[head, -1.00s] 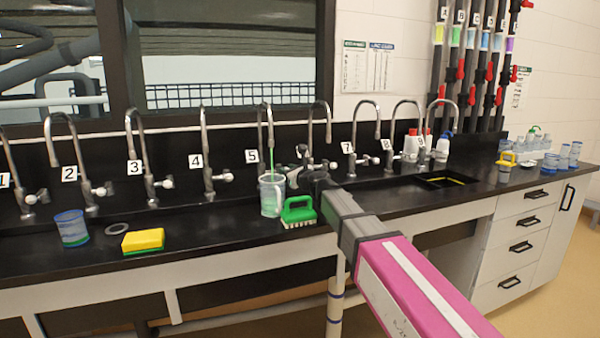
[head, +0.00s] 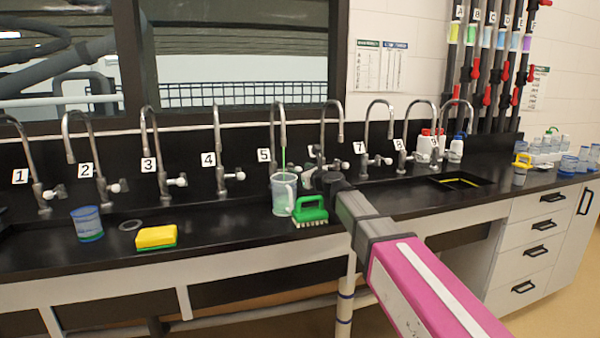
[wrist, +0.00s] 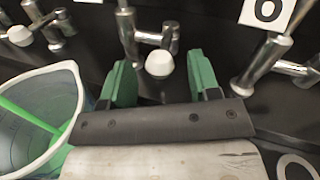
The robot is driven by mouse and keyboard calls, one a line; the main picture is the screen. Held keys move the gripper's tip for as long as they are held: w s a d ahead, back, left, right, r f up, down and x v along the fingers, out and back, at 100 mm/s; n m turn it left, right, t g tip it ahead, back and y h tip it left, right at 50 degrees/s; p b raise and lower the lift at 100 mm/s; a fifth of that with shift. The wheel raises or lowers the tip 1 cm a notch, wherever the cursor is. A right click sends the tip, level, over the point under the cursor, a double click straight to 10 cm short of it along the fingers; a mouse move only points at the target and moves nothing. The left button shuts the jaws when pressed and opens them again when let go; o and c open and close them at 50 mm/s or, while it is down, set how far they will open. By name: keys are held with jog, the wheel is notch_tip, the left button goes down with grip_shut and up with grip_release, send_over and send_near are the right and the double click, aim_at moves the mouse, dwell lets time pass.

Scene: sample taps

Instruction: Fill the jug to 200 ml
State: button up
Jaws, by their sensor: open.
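The clear jug (head: 284,193) stands on the counter under tap 5 (head: 273,135), next to a green brush. A thin green stream (head: 284,160) runs from the spout down into it. The jug's open top shows at the left of the wrist view (wrist: 38,120), with the stream inside. Its level cannot be read against the scale. My gripper (wrist: 160,78) is open, with green fingers either side of a white tap knob (wrist: 159,64), apparently tap 5's. Contact with the knob is not visible. In the head view my arm hides the fingers.
The green brush (head: 310,210) sits right of the jug. A yellow sponge (head: 156,237), grey ring (head: 130,225) and blue-tinted beaker (head: 87,223) lie left. Sign 6 (wrist: 268,10) and its tap are close right of my gripper.

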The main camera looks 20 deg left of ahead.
jog(key=v, duration=0.9)
jog(key=shift+s+d, duration=0.15)
jog(key=shift+d, duration=0.05)
jog(key=w+d+g+y, duration=0.2)
jog(key=w+g+y, duration=0.15)
jog(key=g, duration=0.25)
jog(key=shift+g+h, duration=0.3)
jog(key=shift+h, duration=0.15)
jog(key=w+a, duration=0.1)
jog(key=a, duration=0.2)
jog(key=w+a, duration=0.1)
jog(key=a, duration=0.6)
jog(key=shift+w+a, duration=0.4)
